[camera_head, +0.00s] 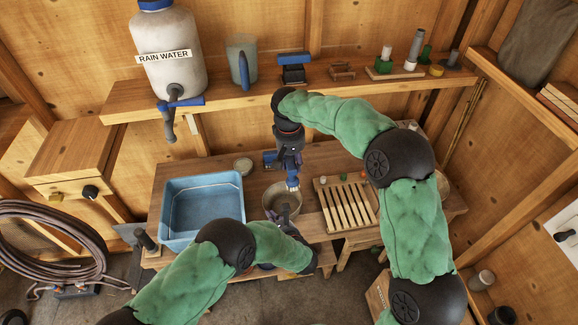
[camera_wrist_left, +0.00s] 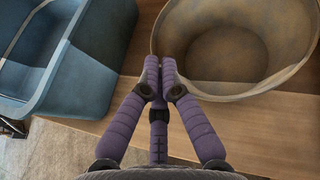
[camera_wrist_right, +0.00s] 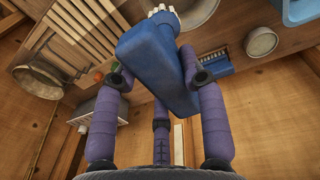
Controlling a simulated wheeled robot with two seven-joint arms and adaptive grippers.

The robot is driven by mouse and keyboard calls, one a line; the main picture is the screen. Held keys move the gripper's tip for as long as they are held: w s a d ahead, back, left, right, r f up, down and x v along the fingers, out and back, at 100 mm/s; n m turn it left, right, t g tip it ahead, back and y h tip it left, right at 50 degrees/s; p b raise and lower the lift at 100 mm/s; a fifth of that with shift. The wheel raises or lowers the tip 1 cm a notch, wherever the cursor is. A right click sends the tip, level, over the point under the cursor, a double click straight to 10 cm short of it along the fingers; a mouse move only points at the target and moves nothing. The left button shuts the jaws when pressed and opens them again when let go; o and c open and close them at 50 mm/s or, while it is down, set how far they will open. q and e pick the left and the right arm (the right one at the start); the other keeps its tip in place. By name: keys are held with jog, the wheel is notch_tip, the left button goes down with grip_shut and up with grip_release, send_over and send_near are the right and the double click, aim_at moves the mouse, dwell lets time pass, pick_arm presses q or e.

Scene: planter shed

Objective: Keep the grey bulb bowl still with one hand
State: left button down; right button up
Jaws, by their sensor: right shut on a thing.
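The grey bulb bowl (camera_head: 283,198) stands on the bench between the blue tub and the slatted rack. It fills the upper right of the left wrist view (camera_wrist_left: 235,50) and its inside looks empty there. My left gripper (camera_wrist_left: 161,62) has its fingertips together at the bowl's near left rim; I cannot tell whether the rim is between them. In the head view the left arm mostly hides this gripper. My right gripper (camera_wrist_right: 158,78) is shut on a blue brush (camera_wrist_right: 150,65) with pale bristles. In the head view the brush (camera_head: 292,183) points down over the bowl.
A blue tub (camera_head: 203,182) stands left of the bowl. A slatted rack (camera_head: 347,205) lies to the right. A small round dish (camera_head: 243,166) and a blue brush-like item (camera_wrist_right: 213,64) are behind. The rain water container (camera_head: 170,55) stands on the shelf above.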

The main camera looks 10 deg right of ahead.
jog(key=shift+w+d+r, duration=0.65)
jog(key=shift+w+d, duration=0.2)
jog(key=shift+d, duration=0.1)
jog(key=shift+w+d+r, duration=0.65)
jog(key=shift+w+d, duration=0.15)
jog(key=shift+d, duration=0.15)
pick_arm(q)
jog(key=c, duration=1.4)
grip_release()
jog(key=shift+o, duration=0.2)
jog(key=shift+s, duration=0.1)
